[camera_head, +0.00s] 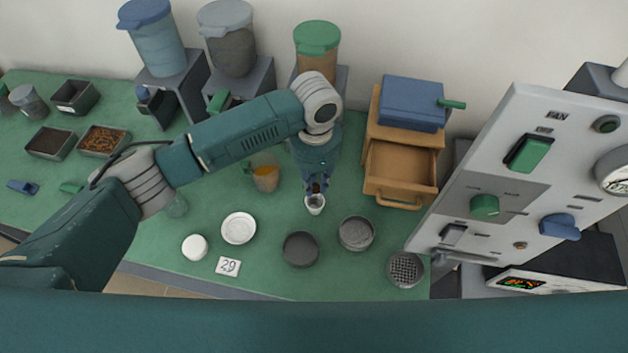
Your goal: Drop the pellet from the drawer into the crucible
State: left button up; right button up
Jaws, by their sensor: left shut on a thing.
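My left gripper (315,192) points down at the middle of the bench and is shut on a small dark brownish thing, which looks like the pellet (316,187); the fingers hide most of it. A small white crucible (314,206) stands just below the fingertips. In this view the fingertips overlap its far rim, and I cannot tell the height between them. The wooden drawer (399,184) is pulled open to the right of the gripper, and its visible floor looks empty. My right gripper is not in view.
A white dish (239,228), a white lid-like disc (195,247), a dark round dish (300,249) and a grey dish (356,233) stand in front. A card marked 29 (228,266) lies near the edge. Lidded dispensers (231,45) line the back. A furnace panel (520,180) rises at right.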

aim_at(315, 187)
pick_arm(q)
jog(key=shift+f+b, duration=1.15)
jog(key=shift+f, duration=0.95)
jog(key=shift+p, duration=0.3)
jog(key=shift+p, duration=0.4)
jog(key=o, duration=0.8)
jog(key=shift+c, duration=0.2)
jog(key=shift+r, duration=0.15)
